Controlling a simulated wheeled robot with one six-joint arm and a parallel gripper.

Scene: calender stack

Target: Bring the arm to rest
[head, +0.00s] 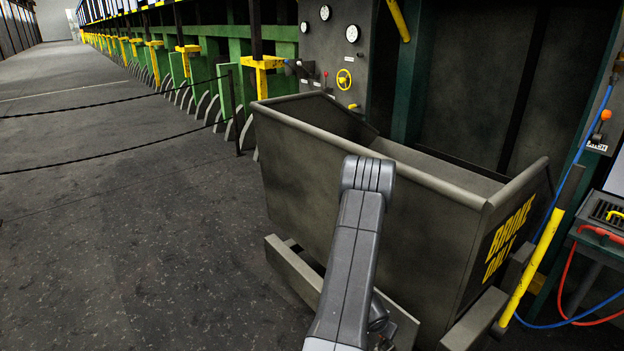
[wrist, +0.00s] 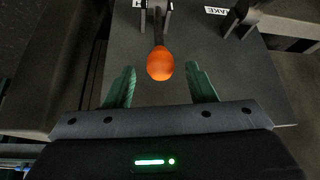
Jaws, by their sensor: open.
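My gripper (wrist: 160,72) shows in the wrist view with its two green fingers spread apart. An orange ball knob (wrist: 160,64) on a dark lever lies between and just beyond the fingertips, with a gap on each side. The fingers do not appear to touch it. In the head view my grey arm (head: 355,245) rises from the bottom to a rounded joint in front of the skip; my gripper cannot be made out there.
A dark metal skip (head: 350,190) with yellow lettering stands close around my arm. A rope barrier (head: 130,155) crosses the left; open floor (head: 110,260) lies front left.

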